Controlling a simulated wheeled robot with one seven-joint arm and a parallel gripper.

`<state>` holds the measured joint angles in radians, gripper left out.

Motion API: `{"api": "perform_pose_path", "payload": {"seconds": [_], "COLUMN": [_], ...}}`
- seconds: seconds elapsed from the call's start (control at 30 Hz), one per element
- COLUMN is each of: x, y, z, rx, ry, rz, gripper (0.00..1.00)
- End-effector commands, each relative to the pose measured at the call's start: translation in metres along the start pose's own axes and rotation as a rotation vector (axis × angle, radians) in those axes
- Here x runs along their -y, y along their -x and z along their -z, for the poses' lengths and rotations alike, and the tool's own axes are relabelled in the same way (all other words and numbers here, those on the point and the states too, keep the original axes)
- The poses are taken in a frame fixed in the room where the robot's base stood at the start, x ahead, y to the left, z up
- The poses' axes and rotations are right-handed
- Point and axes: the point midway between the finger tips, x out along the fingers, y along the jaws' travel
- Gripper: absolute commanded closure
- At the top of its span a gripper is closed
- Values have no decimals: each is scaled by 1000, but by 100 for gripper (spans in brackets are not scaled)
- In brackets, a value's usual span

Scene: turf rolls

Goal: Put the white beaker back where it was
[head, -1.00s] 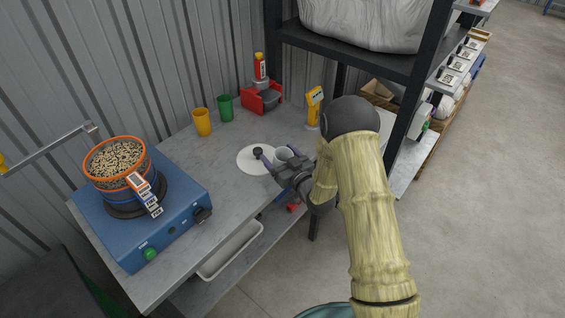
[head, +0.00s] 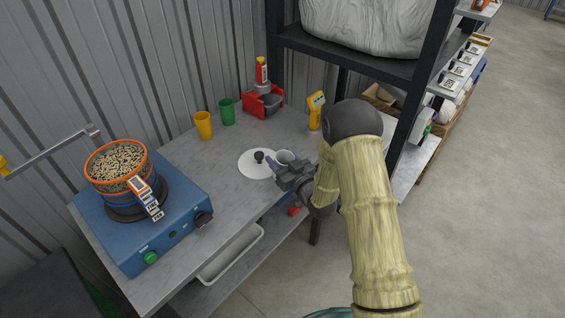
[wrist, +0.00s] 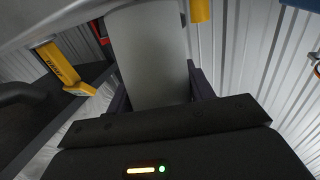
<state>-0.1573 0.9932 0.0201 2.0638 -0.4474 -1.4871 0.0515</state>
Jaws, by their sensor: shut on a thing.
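The white beaker (head: 285,157) is at the right part of the grey bench, just right of a white round lid with a black knob (head: 249,171). My gripper (head: 287,166) reaches in from the right and is shut on the beaker. In the wrist view the beaker (wrist: 150,50) fills the space between the two dark fingers, its pale side towards the camera. The fingers hide its lower part in the head view. I cannot tell whether its base touches the bench.
A yellow cup (head: 203,126) and a green cup (head: 227,111) stand behind. A red device (head: 263,103) and a yellow meter (head: 315,111) are at the back. A blue burner unit (head: 180,232) with a pot of pellets (head: 118,165) takes the left. A dark shelf post (head: 417,90) is close right.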

Motion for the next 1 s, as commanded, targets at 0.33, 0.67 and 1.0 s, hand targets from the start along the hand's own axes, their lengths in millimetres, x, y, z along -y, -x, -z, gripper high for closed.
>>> {"api": "perform_pose_path", "payload": {"seconds": [0.33,0.67,1.0], "x": [1,3,3], "y": [0,0,0], "z": [52,93,96], "rx": [-6,-2,-1], "ry": [3,1,0], "rz": [0,0,0], "gripper": [76,76,76]}}
